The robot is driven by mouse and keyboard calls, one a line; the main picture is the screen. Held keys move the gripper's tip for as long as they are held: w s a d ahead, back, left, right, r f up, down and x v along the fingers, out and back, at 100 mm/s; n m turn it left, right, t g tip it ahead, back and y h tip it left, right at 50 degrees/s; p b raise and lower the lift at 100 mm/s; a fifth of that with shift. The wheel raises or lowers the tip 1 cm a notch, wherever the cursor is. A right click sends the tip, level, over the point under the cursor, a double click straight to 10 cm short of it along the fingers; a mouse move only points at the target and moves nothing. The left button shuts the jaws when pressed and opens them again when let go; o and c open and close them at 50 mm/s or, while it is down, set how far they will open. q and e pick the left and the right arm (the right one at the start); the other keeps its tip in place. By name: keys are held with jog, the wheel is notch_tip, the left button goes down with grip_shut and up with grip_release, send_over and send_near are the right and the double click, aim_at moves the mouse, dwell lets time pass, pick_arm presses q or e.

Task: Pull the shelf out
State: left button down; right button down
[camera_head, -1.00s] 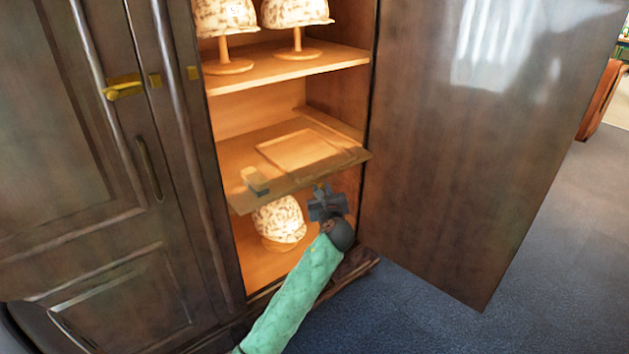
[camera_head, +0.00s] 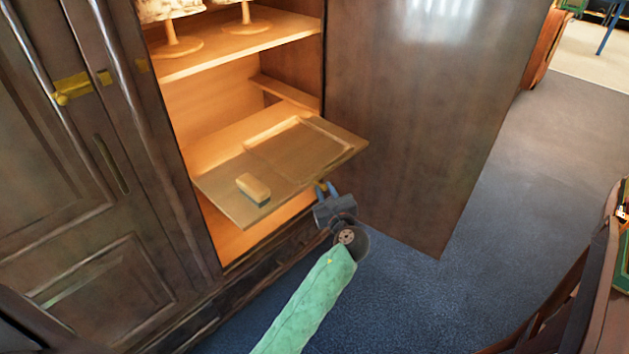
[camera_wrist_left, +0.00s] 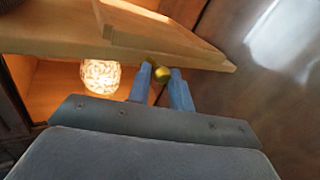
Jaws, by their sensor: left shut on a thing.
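The wooden pull-out shelf (camera_head: 222,190) sticks well out of the open cabinet, with a shallow recessed panel on its top. A small brush-like block (camera_head: 253,188) lies near its front left part. My left gripper (camera_head: 322,189) is at the shelf's front edge, right of its middle. In the left wrist view its fingers (camera_wrist_left: 161,77) are closed around a small round brass knob (camera_wrist_left: 162,73) under the shelf (camera_wrist_left: 60,35). My right gripper is in neither view.
The dark cabinet door (camera_head: 415,120) stands open to the right of my left arm. A fixed upper shelf (camera_head: 240,50) holds stands. A patterned lamp-like dome (camera_wrist_left: 100,76) glows below the pull-out shelf. Blue carpet (camera_head: 400,290) is clear in front; dark furniture (camera_head: 590,290) stands at lower right.

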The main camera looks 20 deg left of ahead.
pick_arm(q)
jog(key=shift+s+d+r, duration=0.15)
jog(key=shift+s+d, duration=0.05)
jog(key=shift+d, duration=0.55)
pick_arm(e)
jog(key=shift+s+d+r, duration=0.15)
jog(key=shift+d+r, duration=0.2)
pick_arm(q)
jog(key=c, duration=1.3)
grip_release()
jog(key=shift+d, duration=0.1)
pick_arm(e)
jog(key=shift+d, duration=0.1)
pick_arm(q)
jog(key=shift+s, duration=0.1)
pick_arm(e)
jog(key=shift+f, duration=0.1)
pick_arm(q)
jog(key=b+v, duration=0.1)
jog(key=v, duration=0.6)
jog(key=shift+s+d, duration=0.2)
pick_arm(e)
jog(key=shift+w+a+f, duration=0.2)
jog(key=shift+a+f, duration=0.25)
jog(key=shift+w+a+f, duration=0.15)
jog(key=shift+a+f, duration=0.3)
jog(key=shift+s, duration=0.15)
